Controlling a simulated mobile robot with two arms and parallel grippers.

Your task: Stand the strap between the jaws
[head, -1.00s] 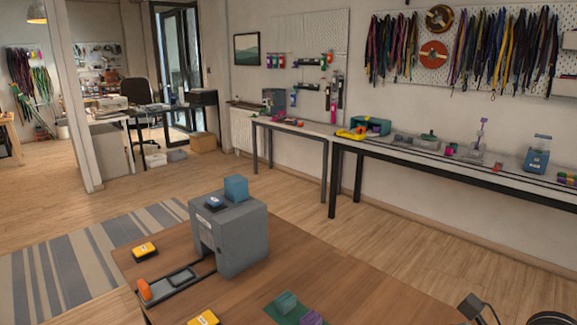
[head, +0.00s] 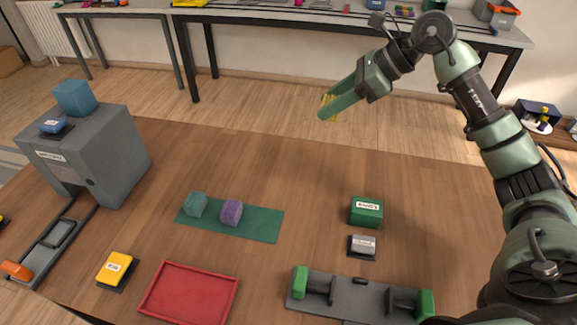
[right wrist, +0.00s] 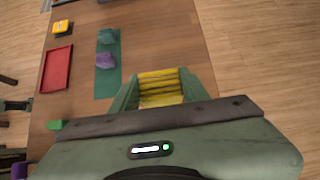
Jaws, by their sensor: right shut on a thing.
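My right gripper (head: 338,108) is raised over the far part of the table, shut on a yellow strap (head: 328,102). In the right wrist view the ribbed yellow strap (right wrist: 158,88) lies between the two green fingers (right wrist: 158,95). Much of it is hidden by the fingers in the head view. The jaws are two green blocks, left (head: 300,282) and right (head: 425,305), on a grey fixture (head: 358,298) at the near edge. The gap between them looks empty of any strap. The gripper is well away from them. My left gripper is out of view.
A green mat (head: 262,225) holds a teal block (head: 195,204) and a purple block (head: 231,213). A red tray (head: 190,293), a yellow button (head: 118,267), a green box (head: 366,212), a small grey button (head: 362,246) and a grey machine (head: 95,155) stand around. The table's middle is clear.

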